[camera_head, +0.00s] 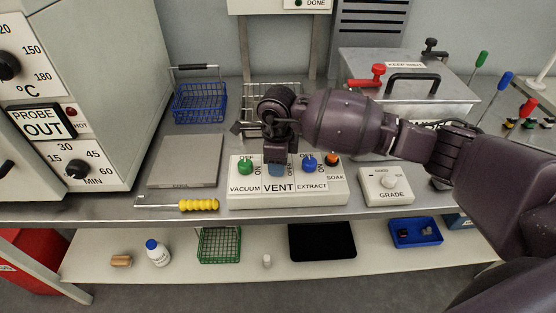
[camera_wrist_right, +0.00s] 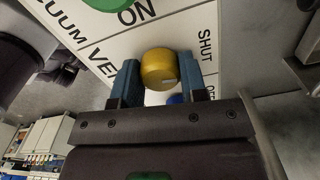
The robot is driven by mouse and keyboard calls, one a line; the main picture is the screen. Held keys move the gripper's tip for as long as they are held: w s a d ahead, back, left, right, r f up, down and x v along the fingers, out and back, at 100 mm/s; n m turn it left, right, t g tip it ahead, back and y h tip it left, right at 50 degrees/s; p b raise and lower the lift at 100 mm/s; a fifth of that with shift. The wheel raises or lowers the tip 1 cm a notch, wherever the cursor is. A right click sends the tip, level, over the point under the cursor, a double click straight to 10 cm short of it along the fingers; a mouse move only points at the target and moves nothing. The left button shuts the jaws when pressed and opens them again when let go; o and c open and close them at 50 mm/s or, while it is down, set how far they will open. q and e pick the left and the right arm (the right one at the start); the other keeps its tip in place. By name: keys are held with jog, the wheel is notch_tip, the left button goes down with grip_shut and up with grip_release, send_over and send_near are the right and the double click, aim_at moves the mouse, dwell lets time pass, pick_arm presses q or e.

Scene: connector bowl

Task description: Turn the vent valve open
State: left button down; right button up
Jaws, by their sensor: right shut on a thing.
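The vent valve is a gold round knob (camera_wrist_right: 160,66) on the white control panel (camera_head: 240,200), above the VENT label. My right gripper (camera_head: 277,168) reaches down onto the panel from above. In the right wrist view its two blue fingers stand on either side of the knob and are shut on it. The word SHUT is printed beside the knob, and another label below it is partly covered. In the head view the gripper hides the knob, so its turn angle is hard to tell. My left gripper is not in view.
A green VACUUM knob (camera_head: 245,167) is close on the left, and a blue EXTRACT knob (camera_head: 309,164) and an orange SOAK knob (camera_head: 332,158) are on the right. A GRADE dial box (camera_head: 388,194) stands farther right. A yellow-handled tool (camera_head: 198,205) lies at the bench's front edge.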

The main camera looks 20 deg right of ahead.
jog(key=m, duration=0.1)
jog(key=m+p, duration=0.1)
jog(key=m, duration=0.1)
jog(key=shift+r+m+p, duration=0.25)
jog(key=shift+m+p, duration=0.65)
jog(key=shift+m, duration=0.8)
jog(key=m+p, duration=0.2)
jog(key=m, duration=0.1)
jog(key=shift+m, duration=0.3)
jog(key=m+p, duration=0.1)
jog(key=m, duration=0.1)
jog(key=shift+m+p, duration=0.3)
jog(key=shift+p, duration=0.05)
jog(key=m+p, duration=0.1)
jog(key=m, duration=0.2)
jog(key=shift+f, duration=0.15)
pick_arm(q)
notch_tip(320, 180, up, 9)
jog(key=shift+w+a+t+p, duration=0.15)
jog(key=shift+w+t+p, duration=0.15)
pick_arm(e)
jog(key=shift+m, duration=0.3)
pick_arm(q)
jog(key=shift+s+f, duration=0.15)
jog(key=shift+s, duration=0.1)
